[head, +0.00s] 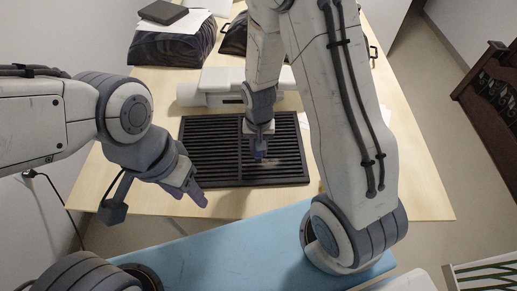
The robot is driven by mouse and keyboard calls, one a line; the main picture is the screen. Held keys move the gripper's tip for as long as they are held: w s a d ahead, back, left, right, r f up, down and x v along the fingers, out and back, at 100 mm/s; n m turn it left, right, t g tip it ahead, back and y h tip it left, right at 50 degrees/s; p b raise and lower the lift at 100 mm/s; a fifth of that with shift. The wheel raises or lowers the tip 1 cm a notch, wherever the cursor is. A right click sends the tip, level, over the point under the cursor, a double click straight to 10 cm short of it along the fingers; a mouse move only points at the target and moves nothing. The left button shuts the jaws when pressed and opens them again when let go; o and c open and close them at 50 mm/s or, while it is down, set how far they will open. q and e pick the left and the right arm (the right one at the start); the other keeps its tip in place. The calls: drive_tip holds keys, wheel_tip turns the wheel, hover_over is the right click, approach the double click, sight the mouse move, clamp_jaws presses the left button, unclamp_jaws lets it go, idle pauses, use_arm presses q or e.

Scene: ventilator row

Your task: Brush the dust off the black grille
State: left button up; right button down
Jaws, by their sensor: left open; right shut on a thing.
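The black grille (205,165) lies flat on the wooden table, with slats in two sections split by a middle bar. A pale, dusty patch (287,160) shows on its right section. My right gripper (259,153) reaches down over the grille, just right of the middle bar, shut on what seems to be the brush. The brush is mostly hidden by the fingers, and I cannot tell whether it touches the slats. My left gripper (193,192) is open and empty, in front of the grille's front left corner.
A white device (212,87) stands behind the grille. Dark bags (172,45) sit at the back, one with papers and a dark book (163,12) on top. The wooden table (415,190) is clear at right. A blue surface (215,255) lies in front.

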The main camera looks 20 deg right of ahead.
drive_tip(key=shift+r+p, duration=0.85)
drive_tip(key=shift+r, duration=0.4)
